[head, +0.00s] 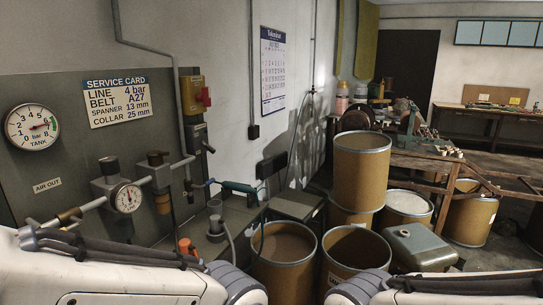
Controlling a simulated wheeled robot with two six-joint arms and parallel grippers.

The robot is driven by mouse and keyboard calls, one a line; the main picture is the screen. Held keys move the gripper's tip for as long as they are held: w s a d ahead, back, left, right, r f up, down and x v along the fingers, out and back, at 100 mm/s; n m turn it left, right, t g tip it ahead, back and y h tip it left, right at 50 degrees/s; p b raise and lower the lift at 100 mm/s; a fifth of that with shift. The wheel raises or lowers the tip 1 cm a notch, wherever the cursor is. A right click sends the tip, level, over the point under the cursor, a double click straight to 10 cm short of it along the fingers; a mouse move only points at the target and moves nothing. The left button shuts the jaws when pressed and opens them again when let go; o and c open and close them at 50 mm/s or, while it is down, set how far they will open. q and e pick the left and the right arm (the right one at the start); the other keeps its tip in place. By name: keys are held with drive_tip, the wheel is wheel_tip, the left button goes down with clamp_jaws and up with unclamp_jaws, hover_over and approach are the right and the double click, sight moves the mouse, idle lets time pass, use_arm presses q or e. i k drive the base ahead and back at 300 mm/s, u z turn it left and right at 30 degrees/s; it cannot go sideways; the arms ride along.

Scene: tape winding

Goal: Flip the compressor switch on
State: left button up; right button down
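A yellow box with a red handle (193,95), which looks like the compressor switch, is fixed high on the right edge of the grey panel (70,160). Its red handle sticks out to the right; I cannot tell whether it is on or off. A small dark box sits just below it. A tank gauge (32,127) on the panel has its needle toward the upper right. A smaller gauge (127,198) sits on the pipe. Both my arms cross the bottom of the head view, well below the switch; neither gripper shows.
A service card (117,97) hangs on the panel. Pipes and valves run below the switch. Several brown drums (361,168) and a green metal can (419,247) crowd the floor to the right. A cluttered bench stands behind them.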

sight(209, 148)
drive_tip(key=k, duration=0.65)
drive_tip(key=z, duration=0.7)
drive_tip(key=i, duration=1.8)
drive_tip(key=u, duration=0.75)
